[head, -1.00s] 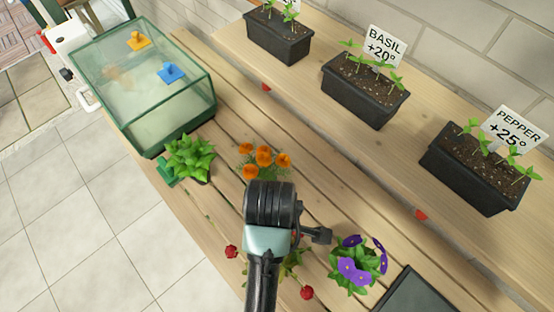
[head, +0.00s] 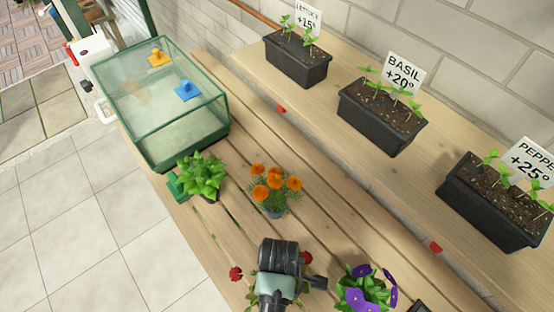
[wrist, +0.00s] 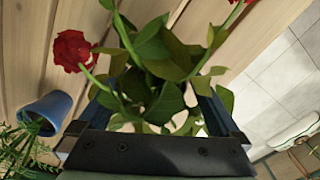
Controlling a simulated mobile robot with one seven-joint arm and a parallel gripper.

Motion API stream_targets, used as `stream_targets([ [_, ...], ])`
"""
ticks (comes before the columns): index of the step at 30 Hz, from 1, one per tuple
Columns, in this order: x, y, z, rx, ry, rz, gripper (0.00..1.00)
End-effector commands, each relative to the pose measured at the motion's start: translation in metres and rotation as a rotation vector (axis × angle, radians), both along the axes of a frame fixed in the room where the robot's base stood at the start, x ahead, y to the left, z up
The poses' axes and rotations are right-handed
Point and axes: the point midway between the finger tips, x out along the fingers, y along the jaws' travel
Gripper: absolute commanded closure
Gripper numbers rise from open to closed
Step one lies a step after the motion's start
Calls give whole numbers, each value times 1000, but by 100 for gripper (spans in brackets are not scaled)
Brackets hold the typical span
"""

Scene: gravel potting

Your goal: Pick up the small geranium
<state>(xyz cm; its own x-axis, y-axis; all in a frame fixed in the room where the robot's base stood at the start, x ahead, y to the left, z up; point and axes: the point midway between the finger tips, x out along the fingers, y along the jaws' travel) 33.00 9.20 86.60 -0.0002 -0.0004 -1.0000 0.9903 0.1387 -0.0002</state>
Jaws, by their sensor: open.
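The small geranium has red blooms and broad green leaves. In the head view one bloom of the geranium (head: 236,273) shows left of my wrist and another right of it; my arm hides most of the plant. In the wrist view the geranium (wrist: 158,50) fills the middle, its leaves and stems between and over the fingers. My gripper (wrist: 165,92) is open, with a blue-grey finger on each side of the foliage. The geranium's pot is hidden, so I cannot tell whether the fingers touch it.
An orange marigold (head: 274,187) stands behind my wrist, a purple-flowered plant (head: 366,290) to the right, and a leafy green plant (head: 203,177) to the left. A glass propagator (head: 160,105) is farther back. Seedling troughs (head: 383,115) line the raised shelf. A blue pot (wrist: 47,112) lies close left in the wrist view.

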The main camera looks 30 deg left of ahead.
Motion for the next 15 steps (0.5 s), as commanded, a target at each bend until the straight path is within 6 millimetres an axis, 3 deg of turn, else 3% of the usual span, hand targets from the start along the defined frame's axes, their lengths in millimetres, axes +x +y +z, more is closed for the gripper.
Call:
stream_targets([
  [7,0,0,-3,0,0,0,0],
  [15,0,0,-3,0,0,0,47],
])
